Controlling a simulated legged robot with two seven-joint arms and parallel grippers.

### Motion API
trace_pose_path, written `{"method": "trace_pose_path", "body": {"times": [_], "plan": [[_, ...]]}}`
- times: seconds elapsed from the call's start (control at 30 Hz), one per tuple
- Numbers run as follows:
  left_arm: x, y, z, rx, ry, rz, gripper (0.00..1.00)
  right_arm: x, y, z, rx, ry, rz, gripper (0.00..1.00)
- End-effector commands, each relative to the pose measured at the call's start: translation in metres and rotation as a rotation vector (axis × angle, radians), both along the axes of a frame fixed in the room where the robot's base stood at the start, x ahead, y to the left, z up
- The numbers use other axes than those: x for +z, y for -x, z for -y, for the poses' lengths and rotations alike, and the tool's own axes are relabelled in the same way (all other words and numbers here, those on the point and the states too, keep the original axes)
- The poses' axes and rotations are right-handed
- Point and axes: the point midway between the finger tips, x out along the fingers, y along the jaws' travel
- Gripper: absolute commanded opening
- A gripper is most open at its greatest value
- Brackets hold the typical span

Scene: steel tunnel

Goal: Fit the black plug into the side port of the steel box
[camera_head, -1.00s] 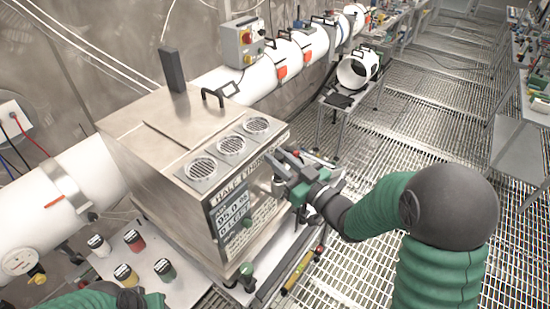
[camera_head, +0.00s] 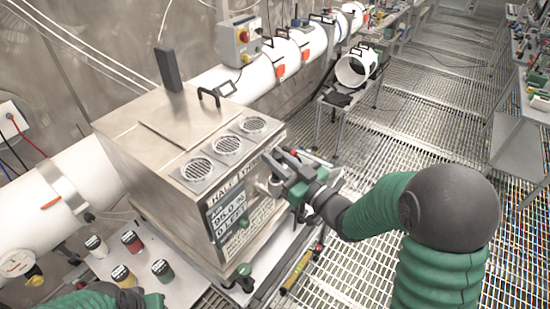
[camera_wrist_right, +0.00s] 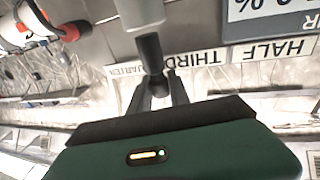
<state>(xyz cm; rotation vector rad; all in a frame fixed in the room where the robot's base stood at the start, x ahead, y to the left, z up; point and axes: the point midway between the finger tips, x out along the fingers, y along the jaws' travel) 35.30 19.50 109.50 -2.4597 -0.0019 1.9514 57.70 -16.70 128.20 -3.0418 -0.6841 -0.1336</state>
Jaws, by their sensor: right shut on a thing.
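The steel box (camera_head: 125,160) stands left of centre in the head view, with three round vents on top and a labelled panel on its front. My right gripper (camera_head: 273,172) is at the box's right-hand front face, close to it. In the wrist view the right gripper (camera_wrist_right: 158,92) is shut on the black plug (camera_wrist_right: 151,52), a dark cylinder between its fingers. A pale cylinder (camera_wrist_right: 140,13) is at the plug's far end; I cannot tell whether it belongs to the plug. The side port is not clearly visible. Only part of my left arm shows, at the lower left.
Several small jars (camera_head: 131,241) stand on a pale surface beside the box. A large white pipe (camera_head: 60,200) runs behind it. A yellow level-like tool (camera_head: 297,270) lies right of the box. Grated floor (camera_head: 350,270) is open to the right. A stand (camera_head: 350,90) is behind.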

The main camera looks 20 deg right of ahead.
Motion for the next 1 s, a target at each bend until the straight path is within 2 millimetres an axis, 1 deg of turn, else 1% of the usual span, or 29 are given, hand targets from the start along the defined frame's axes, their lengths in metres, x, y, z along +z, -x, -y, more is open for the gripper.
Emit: {"method": "trace_pose_path", "body": {"times": [0.2,0.63,1.0], "plan": [[-0.0036,0.0000,0.0000,0.000,0.000,0.000,0.36,-0.0007,0.0003,-0.0029,0.001,0.000,0.001,0.00],[-0.0029,0.0000,0.0000,0.000,0.000,0.000,0.36,0.0001,0.0002,-0.0028,0.000,0.000,0.000,0.00],[-0.0050,0.0001,0.0000,0.000,0.000,0.000,0.36,0.0001,-0.0002,0.0035,0.000,-0.001,0.000,0.00]]}}
